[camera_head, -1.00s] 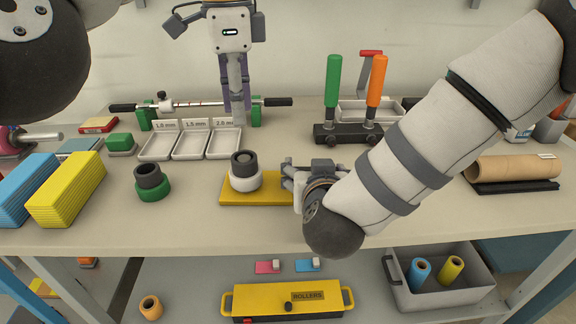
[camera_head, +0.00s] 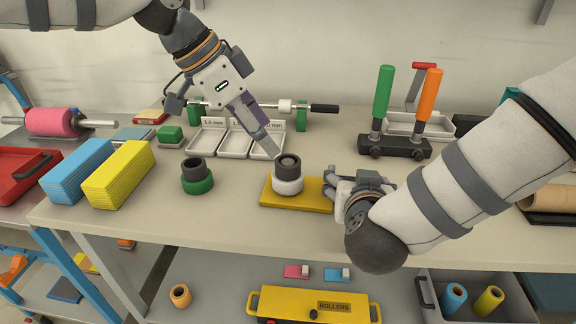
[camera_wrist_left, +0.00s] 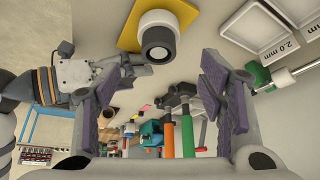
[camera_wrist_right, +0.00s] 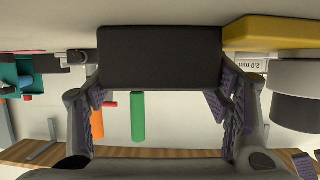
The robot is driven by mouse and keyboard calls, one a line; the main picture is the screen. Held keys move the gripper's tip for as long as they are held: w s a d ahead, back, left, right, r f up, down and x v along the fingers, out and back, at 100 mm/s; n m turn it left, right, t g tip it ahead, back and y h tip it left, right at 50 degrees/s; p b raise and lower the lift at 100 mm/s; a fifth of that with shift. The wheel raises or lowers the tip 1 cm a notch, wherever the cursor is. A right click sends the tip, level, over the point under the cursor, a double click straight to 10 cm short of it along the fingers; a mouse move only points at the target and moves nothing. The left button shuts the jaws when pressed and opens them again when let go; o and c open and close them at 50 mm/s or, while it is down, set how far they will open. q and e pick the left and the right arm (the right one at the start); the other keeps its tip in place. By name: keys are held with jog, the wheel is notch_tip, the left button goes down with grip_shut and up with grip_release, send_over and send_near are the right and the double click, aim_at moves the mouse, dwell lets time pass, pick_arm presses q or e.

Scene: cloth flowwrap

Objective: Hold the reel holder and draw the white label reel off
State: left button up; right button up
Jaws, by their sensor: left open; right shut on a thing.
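The reel holder has a flat yellow base (camera_head: 314,200) on the table. The white label reel (camera_head: 288,187) sits upright on it, with a dark hollow core showing above. My right gripper (camera_head: 331,194) is at the right end of the base. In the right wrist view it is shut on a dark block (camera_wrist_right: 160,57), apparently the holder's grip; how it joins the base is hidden. My left gripper (camera_head: 267,150) is open and empty, tilted, just behind and above the reel. In the left wrist view the reel (camera_wrist_left: 154,18) is beyond its spread fingers.
A green reel with a dark core (camera_head: 198,186) stands left of the holder. Labelled white trays (camera_head: 207,140) lie behind. Yellow (camera_head: 118,175) and blue stacks are at the left. A stand with green and orange handles (camera_head: 395,147) is behind my right gripper.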

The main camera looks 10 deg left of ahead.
aim_at(285, 162)
pick_arm(q)
jog(key=x, duration=0.9)
jog(key=shift+s, duration=0.1)
jog(key=c, duration=1)
